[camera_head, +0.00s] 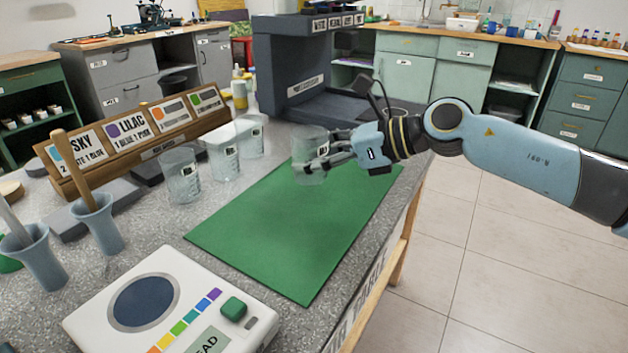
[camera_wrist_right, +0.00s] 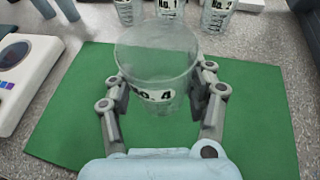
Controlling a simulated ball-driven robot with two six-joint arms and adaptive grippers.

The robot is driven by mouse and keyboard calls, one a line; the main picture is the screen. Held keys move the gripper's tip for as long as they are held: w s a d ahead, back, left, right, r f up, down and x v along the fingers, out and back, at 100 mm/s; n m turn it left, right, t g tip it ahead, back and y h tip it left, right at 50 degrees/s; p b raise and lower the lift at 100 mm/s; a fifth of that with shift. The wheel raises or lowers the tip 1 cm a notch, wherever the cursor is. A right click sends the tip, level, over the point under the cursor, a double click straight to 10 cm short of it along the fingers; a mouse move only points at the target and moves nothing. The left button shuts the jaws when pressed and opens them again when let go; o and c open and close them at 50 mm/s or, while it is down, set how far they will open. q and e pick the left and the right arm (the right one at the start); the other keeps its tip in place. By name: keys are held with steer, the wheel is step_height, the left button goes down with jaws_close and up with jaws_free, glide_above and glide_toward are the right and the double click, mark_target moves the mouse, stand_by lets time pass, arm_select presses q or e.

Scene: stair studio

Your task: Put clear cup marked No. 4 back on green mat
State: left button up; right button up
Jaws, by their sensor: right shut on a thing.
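The clear cup marked No. 4 (camera_wrist_right: 158,65) is upright between the fingers of my right gripper (camera_wrist_right: 160,95), which is shut on it. In the head view the cup (camera_head: 308,170) shows over the far part of the green mat (camera_head: 290,235), with my right gripper (camera_head: 328,155) reaching it from the right. The mat also shows around the cup in the wrist view (camera_wrist_right: 255,130). I cannot tell whether the cup's base touches the mat. My left gripper is not in view.
Several other clear cups (camera_head: 181,176) stand left of the mat, before a wooden rack of colour cards (camera_head: 140,130). A white device with a dark round plate (camera_head: 170,305) lies at the front. Blue-grey holders with sticks (camera_head: 98,222) stand at left. The table's right edge is close to the mat.

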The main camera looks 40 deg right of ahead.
mark_target(315, 178)
steer(key=shift+f+b, duration=0.4)
steer(key=shift+f, duration=1.45)
steer(key=shift+f, duration=0.15)
steer(key=o, duration=0.7)
steer(key=shift+f, duration=0.1)
steer(key=o, duration=0.5)
